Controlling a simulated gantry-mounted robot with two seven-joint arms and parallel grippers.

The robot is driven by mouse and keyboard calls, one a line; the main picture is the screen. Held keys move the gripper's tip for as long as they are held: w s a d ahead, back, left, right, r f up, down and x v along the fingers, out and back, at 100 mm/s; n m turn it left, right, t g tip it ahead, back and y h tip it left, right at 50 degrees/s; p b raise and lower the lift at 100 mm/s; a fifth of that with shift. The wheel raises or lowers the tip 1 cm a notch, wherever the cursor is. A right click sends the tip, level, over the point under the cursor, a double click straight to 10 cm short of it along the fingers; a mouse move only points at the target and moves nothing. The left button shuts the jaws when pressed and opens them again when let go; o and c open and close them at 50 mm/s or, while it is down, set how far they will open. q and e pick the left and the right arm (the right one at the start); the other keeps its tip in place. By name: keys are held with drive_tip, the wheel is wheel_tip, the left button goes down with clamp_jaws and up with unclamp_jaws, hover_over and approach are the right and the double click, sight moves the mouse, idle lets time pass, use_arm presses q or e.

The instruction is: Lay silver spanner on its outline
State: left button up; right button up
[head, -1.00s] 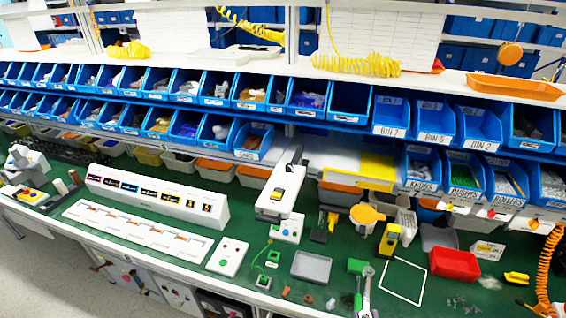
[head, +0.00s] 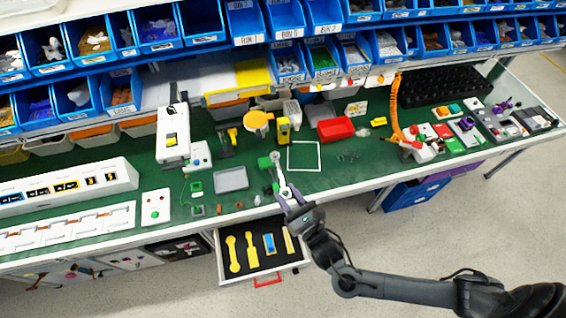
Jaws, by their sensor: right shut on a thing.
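The silver spanner (head: 279,170) is near the front edge of the green bench, left of a white square outline (head: 304,142) on the bench top. My right gripper (head: 288,194) is shut on the spanner's near end, its arm coming in from the lower right. The spanner's far end points away from me; whether it touches the bench cannot be told. An open drawer (head: 221,262) below the bench edge has a black insert with yellow tool-shaped outlines (head: 234,254), one blue-and-yellow shape and a pale one. My left gripper is not in view.
A grey tray (head: 231,180) is further left. Blue bins line the back. The floor right of the drawer is clear.

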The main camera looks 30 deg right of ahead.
drive_tip(key=w+d+f+h+b, duration=0.1)
drive_tip(key=w+d+f+b, duration=0.3)
drive_tip(key=d+f+b, duration=0.9)
drive_tip(key=w+d+f+m+h+b, duration=0.1)
drive_tip(key=w+d+f+b, duration=0.4)
drive_tip(key=d+f+b, duration=0.9)
wheel_tip(320, 180, down, 4)
drive_tip(key=b, duration=2.4)
drive_tip(key=shift+w+d+r, duration=0.2)
drive_tip(key=shift+d, duration=0.05)
